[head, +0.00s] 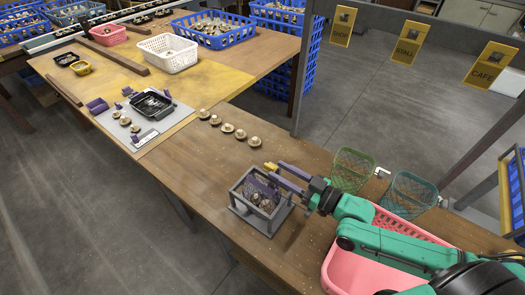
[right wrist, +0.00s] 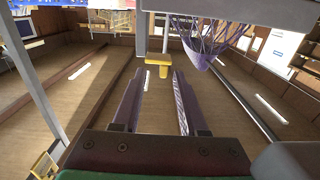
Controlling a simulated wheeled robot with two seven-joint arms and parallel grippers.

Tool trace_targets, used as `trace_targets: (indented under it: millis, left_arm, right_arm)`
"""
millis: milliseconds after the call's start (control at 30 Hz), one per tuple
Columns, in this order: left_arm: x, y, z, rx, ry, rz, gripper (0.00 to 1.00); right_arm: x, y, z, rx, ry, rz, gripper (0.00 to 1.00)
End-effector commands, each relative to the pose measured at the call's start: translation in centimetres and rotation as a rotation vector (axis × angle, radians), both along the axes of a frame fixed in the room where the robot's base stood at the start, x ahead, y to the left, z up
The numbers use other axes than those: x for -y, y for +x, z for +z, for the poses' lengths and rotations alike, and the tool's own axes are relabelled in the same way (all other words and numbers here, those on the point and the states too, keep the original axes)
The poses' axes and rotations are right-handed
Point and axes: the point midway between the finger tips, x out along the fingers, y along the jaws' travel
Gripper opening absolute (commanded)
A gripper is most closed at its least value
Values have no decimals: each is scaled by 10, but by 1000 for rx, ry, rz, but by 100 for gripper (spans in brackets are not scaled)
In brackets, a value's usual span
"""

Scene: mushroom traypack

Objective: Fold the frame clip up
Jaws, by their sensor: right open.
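The yellow frame clip (head: 270,166) shows at the top of the grey frame (head: 270,228), at its far corner. My right gripper (head: 280,171) reaches in from the right with its purple fingers at the clip. In the right wrist view, the clip (right wrist: 158,60) lies just ahead of and between the two parted fingertips (right wrist: 158,75), with no visible contact. The gripper is open and empty. A purple net (right wrist: 200,40) hangs from the frame, and mushrooms (head: 265,203) show inside it. My left gripper is not in view.
Several mushrooms (head: 227,128) stand in a row on the brown table (head: 185,160). A pink crate (head: 345,268) lies under my right arm. Green (head: 352,168) and teal (head: 412,193) net baskets are at the table's right edge. A black tray (head: 152,104) lies on a grey mat.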

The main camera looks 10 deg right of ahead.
Motion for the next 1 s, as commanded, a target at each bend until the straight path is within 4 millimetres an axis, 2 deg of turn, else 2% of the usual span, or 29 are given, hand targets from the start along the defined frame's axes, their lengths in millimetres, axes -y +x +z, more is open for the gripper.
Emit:
trace_targets:
  millis: [167,500,800,867,900,933,1000]
  left_arm:
    - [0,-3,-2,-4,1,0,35]
    - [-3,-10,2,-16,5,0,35]
    - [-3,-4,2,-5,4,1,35]
    - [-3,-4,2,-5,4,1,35]
    - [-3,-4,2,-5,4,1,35]
    - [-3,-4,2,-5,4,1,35]
    - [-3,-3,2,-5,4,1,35]
  right_arm:
    - [-6,8,0,2,3,-3,42]
    - [-44,54,0,2,4,-2,42]
    - [-48,58,-1,0,0,0,42]
    - [-48,58,-1,0,0,0,20]
    - [-48,58,-1,0,0,0,4]
    - [-48,58,-1,0,0,0,0]
    - [-48,58,-1,0,0,0,0]
